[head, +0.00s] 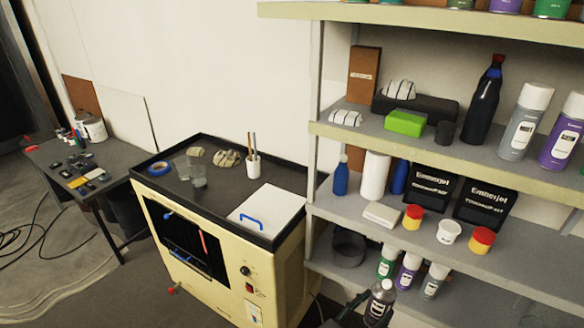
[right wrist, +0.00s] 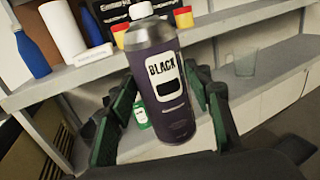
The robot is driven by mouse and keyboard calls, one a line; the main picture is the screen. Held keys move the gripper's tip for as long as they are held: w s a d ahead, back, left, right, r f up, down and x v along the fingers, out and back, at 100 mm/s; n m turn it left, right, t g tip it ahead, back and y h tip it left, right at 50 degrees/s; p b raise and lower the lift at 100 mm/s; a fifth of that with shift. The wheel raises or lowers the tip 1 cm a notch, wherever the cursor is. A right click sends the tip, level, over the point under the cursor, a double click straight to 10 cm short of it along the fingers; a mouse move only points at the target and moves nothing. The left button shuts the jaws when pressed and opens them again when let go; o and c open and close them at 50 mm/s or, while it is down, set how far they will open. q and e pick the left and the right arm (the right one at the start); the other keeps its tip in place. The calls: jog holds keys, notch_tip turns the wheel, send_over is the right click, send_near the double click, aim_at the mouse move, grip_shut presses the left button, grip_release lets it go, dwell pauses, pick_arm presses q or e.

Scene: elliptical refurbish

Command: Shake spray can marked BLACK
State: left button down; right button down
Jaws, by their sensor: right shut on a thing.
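The spray can marked BLACK (right wrist: 160,85) fills the middle of the right wrist view. It has a dark body, a grey shoulder, a white cap and a white label with the word BLACK. It stands nearly upright, slightly tilted in that view. My right gripper (right wrist: 160,110) is shut on it, with green-padded fingers on both sides of the body. In the head view the can (head: 379,302) shows at the bottom, right of centre, in front of the shelf unit, with part of my right gripper (head: 358,308) beside it. My left gripper is not in view.
Green, purple and grey spray cans (head: 408,270) stand on the low shelf close behind the held can. The shelves (head: 340,200) above hold bottles, yellow-and-red jars and black boxes. A cream cabinet (head: 215,270) with a black top stands to the left.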

aim_at(370, 318)
jog(key=shift+a+r, duration=0.1)
jog(key=shift+r, duration=0.35)
notch_tip(370, 318, down, 5)
jog(key=shift+a+f, duration=0.15)
jog(key=shift+f, duration=0.05)
jog(key=r, duration=0.7)
jog(key=shift+d, duration=0.4)
jog(key=f, duration=0.7)
jog(key=shift+a+f, duration=0.25)
jog(key=shift+a, duration=0.1)
jog(key=shift+d+r, duration=0.1)
jog(key=shift+r, duration=0.05)
jog(key=shift+d, duration=0.1)
jog(key=shift+a, duration=0.2)
jog(key=shift+d, duration=0.1)
